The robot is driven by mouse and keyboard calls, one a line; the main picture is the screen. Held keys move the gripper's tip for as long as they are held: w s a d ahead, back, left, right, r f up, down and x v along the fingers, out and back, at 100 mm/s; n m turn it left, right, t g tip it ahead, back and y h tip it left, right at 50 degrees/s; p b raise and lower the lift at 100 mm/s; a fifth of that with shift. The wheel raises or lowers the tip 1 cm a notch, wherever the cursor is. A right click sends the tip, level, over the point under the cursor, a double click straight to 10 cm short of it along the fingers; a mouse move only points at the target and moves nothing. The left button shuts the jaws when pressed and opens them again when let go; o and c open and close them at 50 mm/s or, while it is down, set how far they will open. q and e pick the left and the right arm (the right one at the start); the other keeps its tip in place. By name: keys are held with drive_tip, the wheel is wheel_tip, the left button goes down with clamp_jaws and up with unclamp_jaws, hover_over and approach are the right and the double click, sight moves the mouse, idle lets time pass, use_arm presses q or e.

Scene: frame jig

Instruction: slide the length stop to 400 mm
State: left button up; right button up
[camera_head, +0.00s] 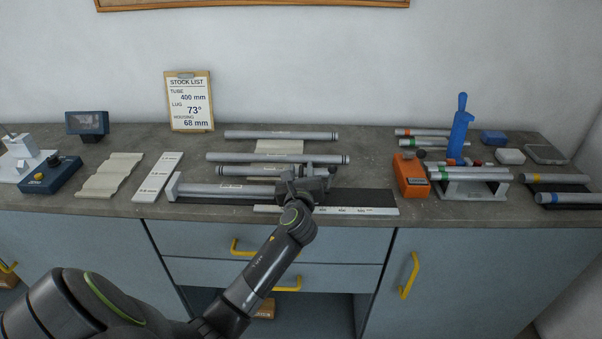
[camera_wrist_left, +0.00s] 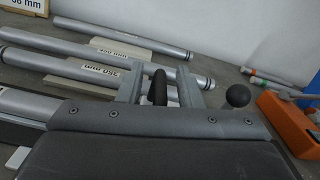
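The jig's dark rail (camera_head: 365,198) runs along the bench, with a white scale strip (camera_head: 380,211) at its front edge; its numbers are too small to read surely. The length stop (camera_head: 322,183) is a grey block on the rail, partly hidden by my gripper and arm. A black ball knob (camera_wrist_left: 237,95) is at its right in the left wrist view. My left gripper (camera_wrist_left: 158,90) is over the stop; its two fingers are apart, with a black upright handle (camera_wrist_left: 158,84) between them and gaps on both sides. My right gripper is not in view.
The stock list (camera_head: 188,102) reads tube 400 mm, lug 73°, housing 68 mm. Tubes (camera_head: 275,158) lie behind the rail. An orange device (camera_head: 410,175) stands right of the rail, beside a fixture with tubes (camera_head: 470,185).

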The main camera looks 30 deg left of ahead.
sight(329, 171)
use_arm(q)
clamp_jaws()
drive_tip(key=shift+d, duration=0.1)
drive_tip(key=w+d, duration=0.1)
drive_tip(key=d, duration=0.1)
drive_tip(key=w+d, duration=0.1)
drive_tip(key=d, duration=0.1)
drive_tip(key=w+d, duration=0.1)
drive_tip(key=d, duration=0.1)
drive_tip(key=shift+w, duration=0.4)
unclamp_jaws()
drive_tip(key=shift+a, duration=0.1)
